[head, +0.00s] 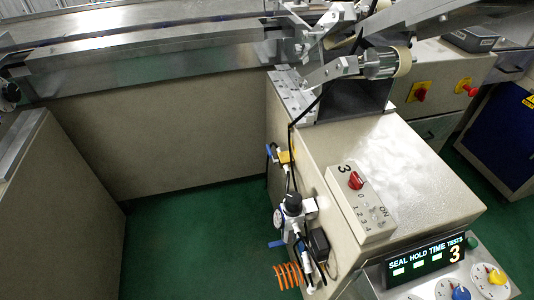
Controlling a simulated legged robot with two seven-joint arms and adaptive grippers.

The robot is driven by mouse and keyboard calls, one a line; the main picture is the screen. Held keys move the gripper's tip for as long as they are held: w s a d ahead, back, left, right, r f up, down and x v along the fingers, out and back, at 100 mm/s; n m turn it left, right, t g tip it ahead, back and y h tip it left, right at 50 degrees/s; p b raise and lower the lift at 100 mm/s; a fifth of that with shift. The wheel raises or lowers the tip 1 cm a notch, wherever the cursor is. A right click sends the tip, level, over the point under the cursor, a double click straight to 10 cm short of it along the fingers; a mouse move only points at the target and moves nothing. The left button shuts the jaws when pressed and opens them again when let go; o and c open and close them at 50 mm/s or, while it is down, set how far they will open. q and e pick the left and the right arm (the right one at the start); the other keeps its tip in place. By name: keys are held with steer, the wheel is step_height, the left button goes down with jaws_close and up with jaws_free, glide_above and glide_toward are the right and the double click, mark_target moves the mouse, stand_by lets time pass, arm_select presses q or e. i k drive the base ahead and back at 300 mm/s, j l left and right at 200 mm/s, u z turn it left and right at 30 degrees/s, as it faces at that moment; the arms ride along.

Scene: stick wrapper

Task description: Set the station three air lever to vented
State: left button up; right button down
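The station three unit is a beige cabinet (390,170) right of centre, with a grey box marked 3 (360,205) carrying a red knob (355,181). On its left side hangs an air assembly with a black-topped regulator (293,203) and a round gauge (278,218). A small blue lever-like piece (276,244) sticks out left below the gauge. Higher up are another small blue piece (269,150) and a yellow piece (286,157). I cannot tell which is the air lever or its setting. Neither gripper is in view.
An orange coiled hose (288,275) hangs below the assembly. A display panel (425,259) with knobs is at lower right. A metal-topped conveyor (150,55) runs behind, and a beige cabinet (50,210) stands left. Green floor (190,250) lies open between.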

mark_target(269, 151)
steer(key=i+j+u, duration=0.1)
steer(key=i+j, duration=0.15)
steer(key=i, duration=0.2)
steer(key=i+j+u, duration=0.15)
steer(key=i, duration=0.3)
steer(key=i+j+u, duration=0.1)
steer(key=i, duration=0.85)
